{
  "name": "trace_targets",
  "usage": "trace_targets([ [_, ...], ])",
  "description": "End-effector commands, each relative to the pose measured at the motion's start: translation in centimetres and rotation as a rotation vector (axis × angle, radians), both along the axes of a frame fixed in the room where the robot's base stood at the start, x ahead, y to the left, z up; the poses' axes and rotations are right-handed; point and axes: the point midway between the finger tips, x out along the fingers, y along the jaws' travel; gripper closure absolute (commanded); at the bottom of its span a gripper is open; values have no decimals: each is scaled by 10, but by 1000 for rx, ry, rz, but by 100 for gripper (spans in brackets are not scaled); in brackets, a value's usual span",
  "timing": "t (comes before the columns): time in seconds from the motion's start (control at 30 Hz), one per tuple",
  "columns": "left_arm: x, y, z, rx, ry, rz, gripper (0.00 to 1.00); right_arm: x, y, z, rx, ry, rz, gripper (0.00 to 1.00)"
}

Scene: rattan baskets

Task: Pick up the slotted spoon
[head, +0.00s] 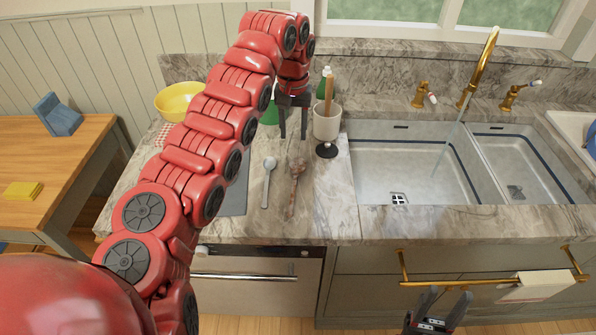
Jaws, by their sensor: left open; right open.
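Two long utensils lie on the marble counter (325,215) left of the sink. One is a pale grey spoon (267,182) with its bowl at the far end. The other is a brownish, mottled utensil (293,190) just right of it. Slots cannot be made out on either, so I cannot tell which is the slotted spoon. My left gripper (293,135) is open and empty, pointing down over the counter beyond the two utensils. My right gripper (441,298) is open and empty at the bottom, in front of the cabinets below the sink.
A white crock (327,125) with a wooden-handled utensil stands right of my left gripper, with a black round thing (327,151) before it. Green bottles and a yellow bowl (179,101) are behind. A double sink (410,165) with running tap is right. My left arm hides part of the counter.

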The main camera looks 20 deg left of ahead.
Motion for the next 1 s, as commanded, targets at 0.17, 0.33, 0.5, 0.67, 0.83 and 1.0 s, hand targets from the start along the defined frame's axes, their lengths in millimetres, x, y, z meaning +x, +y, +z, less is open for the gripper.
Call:
trace_targets([
  [0.17,0,-1,-26,-5,1,-1,51,0,0,11,0,0,0,48],
  [0.33,0,-2,-53,-7,-1,0,51,0,0,17,0,0,0,48],
  [0.5,0,-3,-79,-7,-2,-1,51,0,0,21,0,0,0,48],
  [0.67,0,-1,-99,-4,-2,0,51,0,0,29,0,0,0,48],
  [0.83,0,-1,-108,-2,1,0,51,0,0,36,0,0,0,48],
  [1.0,-1,-4,-129,-2,0,0,51,0,0,57,0,0,0,48],
])
